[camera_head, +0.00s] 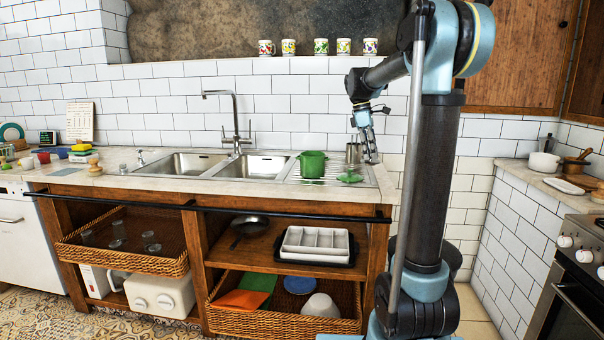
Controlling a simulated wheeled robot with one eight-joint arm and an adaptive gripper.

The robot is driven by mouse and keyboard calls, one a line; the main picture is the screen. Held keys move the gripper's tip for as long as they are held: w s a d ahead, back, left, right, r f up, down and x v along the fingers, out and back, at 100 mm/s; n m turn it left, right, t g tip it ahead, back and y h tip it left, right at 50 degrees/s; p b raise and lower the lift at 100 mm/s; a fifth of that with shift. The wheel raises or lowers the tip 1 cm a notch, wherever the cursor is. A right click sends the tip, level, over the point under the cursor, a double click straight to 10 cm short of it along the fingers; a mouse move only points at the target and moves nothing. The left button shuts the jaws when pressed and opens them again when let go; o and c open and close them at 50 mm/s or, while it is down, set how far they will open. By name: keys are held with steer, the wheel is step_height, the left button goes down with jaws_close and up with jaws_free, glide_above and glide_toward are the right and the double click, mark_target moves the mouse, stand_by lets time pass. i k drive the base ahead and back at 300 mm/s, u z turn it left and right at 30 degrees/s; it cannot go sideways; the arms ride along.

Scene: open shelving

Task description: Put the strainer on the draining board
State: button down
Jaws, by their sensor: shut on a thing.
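My gripper (367,152) points down over the right end of the draining board (293,178), close to the tiled wall. It is shut on a small grey metal cylinder, which I take to be the strainer (353,154). The strainer shows at the left side of the fingers, roughly upright. The grip itself is small and partly hidden, and I cannot tell whether the strainer touches the board. The ribbed metal draining board lies right of the double sink.
A green pot (312,164) stands on the draining board, with a green lid (350,178) at its right. The sink basins (252,167) and tall tap (234,125) are to the left. Several patterned mugs (321,46) line the ledge above.

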mark_target(330, 168)
steer(key=u, duration=0.3)
steer(key=i, duration=1)
steer(key=z, duration=0.05)
